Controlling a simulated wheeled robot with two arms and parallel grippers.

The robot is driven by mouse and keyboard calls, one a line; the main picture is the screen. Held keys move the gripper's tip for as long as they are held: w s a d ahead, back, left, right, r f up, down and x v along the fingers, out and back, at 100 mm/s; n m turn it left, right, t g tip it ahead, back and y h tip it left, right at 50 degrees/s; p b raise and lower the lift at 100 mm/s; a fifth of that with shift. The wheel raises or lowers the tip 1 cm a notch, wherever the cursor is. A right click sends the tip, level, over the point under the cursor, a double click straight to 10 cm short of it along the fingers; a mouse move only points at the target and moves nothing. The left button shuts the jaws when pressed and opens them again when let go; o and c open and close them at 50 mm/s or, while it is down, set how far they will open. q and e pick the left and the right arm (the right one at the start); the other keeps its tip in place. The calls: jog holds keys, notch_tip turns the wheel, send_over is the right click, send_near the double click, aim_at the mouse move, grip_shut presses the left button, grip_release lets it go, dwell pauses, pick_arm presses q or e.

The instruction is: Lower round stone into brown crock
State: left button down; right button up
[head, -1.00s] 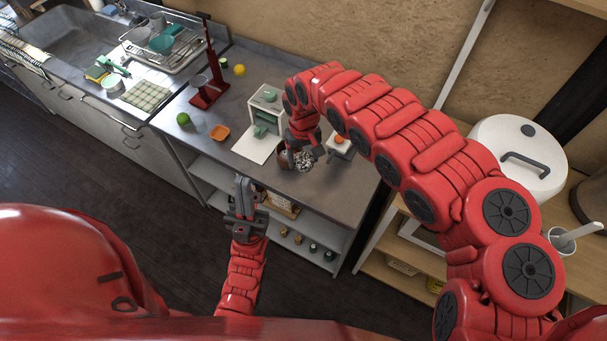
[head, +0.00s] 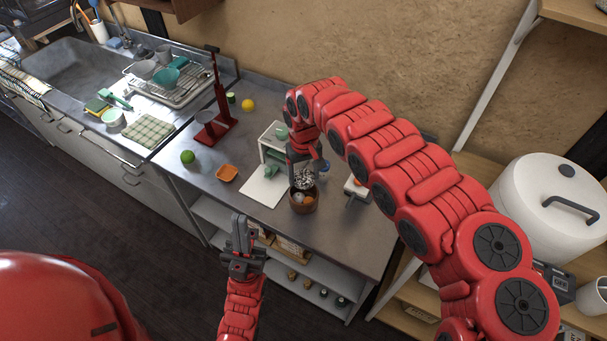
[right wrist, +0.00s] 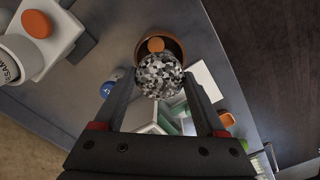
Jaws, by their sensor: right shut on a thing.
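The round stone (head: 304,179), speckled black, grey and white, is held between the fingers of my right gripper (head: 304,170). In the right wrist view the stone (right wrist: 160,76) sits between the fingertips (right wrist: 158,84) and overlaps part of the crock (right wrist: 177,43). The brown crock (head: 303,207) stands upright on the counter, with a tan-orange round thing and something greyish inside. The stone shows at the crock's far rim in the head view; its exact height above the rim is unclear. My left gripper (head: 240,232) is apart, in front of the counter, with nothing visible in it.
A white board (head: 264,190) and a pale box with green parts (head: 273,140) are beside the crock. A white block with an orange top (head: 356,187) stands to its right. An orange dish (head: 227,173), lime (head: 187,157) and red stand (head: 216,125) are left. The front-right counter is clear.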

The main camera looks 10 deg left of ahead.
aim_at(304, 188)
jog(key=shift+f, duration=0.1)
dwell(0.4)
jog(key=shift+f+b, duration=1.85)
jog(key=shift+f, duration=1)
jog(key=shift+s, duration=0.15)
